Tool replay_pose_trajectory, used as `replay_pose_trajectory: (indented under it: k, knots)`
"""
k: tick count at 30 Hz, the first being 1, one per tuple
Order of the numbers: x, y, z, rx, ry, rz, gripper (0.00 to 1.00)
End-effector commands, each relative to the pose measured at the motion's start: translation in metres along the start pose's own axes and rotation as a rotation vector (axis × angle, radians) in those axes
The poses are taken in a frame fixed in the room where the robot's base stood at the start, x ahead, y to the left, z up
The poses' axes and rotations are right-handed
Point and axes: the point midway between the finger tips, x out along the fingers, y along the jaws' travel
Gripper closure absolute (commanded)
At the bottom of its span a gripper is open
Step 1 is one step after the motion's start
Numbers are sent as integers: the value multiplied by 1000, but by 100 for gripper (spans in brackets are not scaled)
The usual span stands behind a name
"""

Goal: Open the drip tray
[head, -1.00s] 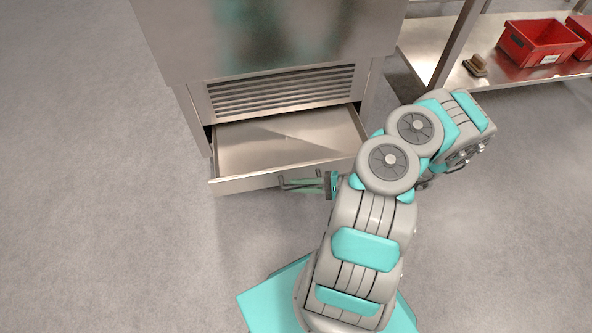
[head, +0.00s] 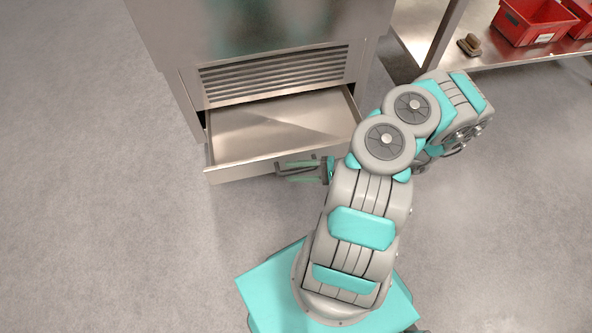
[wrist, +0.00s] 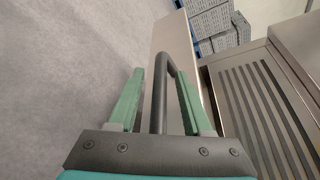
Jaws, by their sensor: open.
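The drip tray (head: 262,135) is a shallow steel drawer, pulled out from the base of the steel machine below a slatted vent. Its inside looks empty. Its front carries a dark bar handle (wrist: 162,85), which also shows in the head view (head: 292,164). My gripper (head: 288,171) is at the handle in front of the tray. In the wrist view its two green fingers (wrist: 158,95) stand apart, one on each side of the handle bar, with gaps showing. My arm hides part of the area to the right of the handle.
The steel machine (head: 260,40) stands behind the tray. A steel shelf (head: 425,35) at the upper right holds red bins (head: 535,20) and a small brown block (head: 469,45). Grey floor is clear at left and right.

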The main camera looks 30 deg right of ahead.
Motion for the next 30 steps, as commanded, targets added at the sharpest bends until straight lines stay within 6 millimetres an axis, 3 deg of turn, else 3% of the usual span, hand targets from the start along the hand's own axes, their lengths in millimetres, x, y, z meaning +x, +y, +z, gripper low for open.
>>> replay_pose_trajectory:
  k: [5, 12, 18, 30]
  knots:
    - [-14, 0, -1, -1, 4, -1, 50]
    - [-53, 1, -2, -1, 6, 1, 50]
    - [-74, 0, 0, 0, 2, -1, 50]
    - [-78, 0, 0, 1, 1, 0, 50]
